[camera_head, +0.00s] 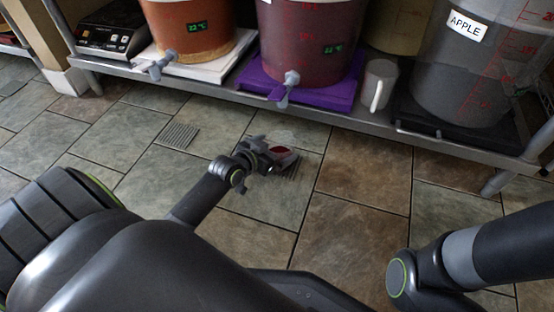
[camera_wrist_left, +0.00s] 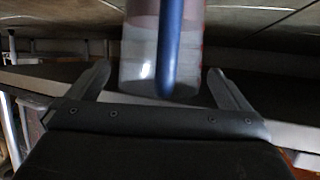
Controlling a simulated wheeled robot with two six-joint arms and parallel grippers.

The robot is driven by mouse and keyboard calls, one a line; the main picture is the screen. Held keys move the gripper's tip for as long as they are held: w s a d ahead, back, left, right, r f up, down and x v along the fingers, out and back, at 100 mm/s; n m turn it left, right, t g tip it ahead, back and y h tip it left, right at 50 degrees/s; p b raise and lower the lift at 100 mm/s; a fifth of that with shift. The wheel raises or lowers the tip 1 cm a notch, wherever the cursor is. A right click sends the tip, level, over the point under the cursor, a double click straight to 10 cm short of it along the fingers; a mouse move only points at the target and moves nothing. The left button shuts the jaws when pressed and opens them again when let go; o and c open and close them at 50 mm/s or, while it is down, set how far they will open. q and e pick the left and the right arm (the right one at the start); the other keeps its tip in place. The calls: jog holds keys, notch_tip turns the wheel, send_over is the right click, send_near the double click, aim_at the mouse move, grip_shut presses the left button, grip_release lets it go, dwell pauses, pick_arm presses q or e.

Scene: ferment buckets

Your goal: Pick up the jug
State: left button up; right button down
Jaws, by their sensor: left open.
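In the left wrist view a clear container with a pinkish upper part (camera_wrist_left: 136,60) and a blue upright handle (camera_wrist_left: 169,50) is between the fingers. My left gripper (camera_head: 268,153) is open, with a finger on each side of the handle in the wrist view (camera_wrist_left: 165,88).
A metal shelf (camera_head: 330,117) holds an orange bucket (camera_head: 190,25), a dark red bucket (camera_head: 305,50) on a purple block, a grey cup with a handle (camera_head: 379,85) and a bucket labelled APPLE (camera_head: 465,75). Taps stick out over its front edge. The tiled floor (camera_head: 345,180) has bare room.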

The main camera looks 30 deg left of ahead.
pick_arm(q)
jog(key=shift+c, duration=0.3)
jog(key=c, duration=1.4)
jog(key=shift+r, duration=0.2)
